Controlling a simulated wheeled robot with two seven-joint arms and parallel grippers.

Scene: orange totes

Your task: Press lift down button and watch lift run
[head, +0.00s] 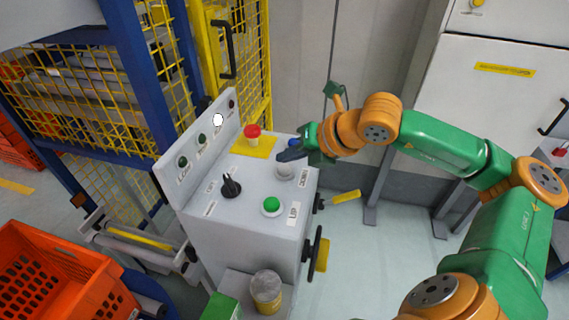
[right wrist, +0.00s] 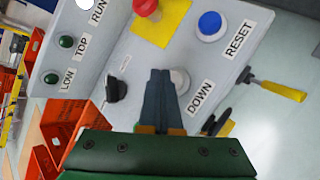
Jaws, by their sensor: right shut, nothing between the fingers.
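The grey control panel (head: 250,180) stands in the middle of the head view. The pale DOWN button (head: 284,171) is on its right side, next to its label; in the right wrist view the DOWN button (right wrist: 181,79) is partly hidden behind my fingers. My right gripper (head: 290,154) is shut and empty, with its dark fingertips over the panel near this button. In the right wrist view the gripper (right wrist: 160,76) points at the panel beside the button; I cannot tell whether it touches. The RUN lamp (head: 218,120) glows white. My left gripper is not in view.
The panel also has a green button (head: 271,204), a black selector knob (head: 231,186), a red stop button (head: 252,131) and a blue RESET button (right wrist: 209,23). A yellow-meshed blue frame (head: 125,75) stands behind left. An orange tote (head: 60,275) is front left.

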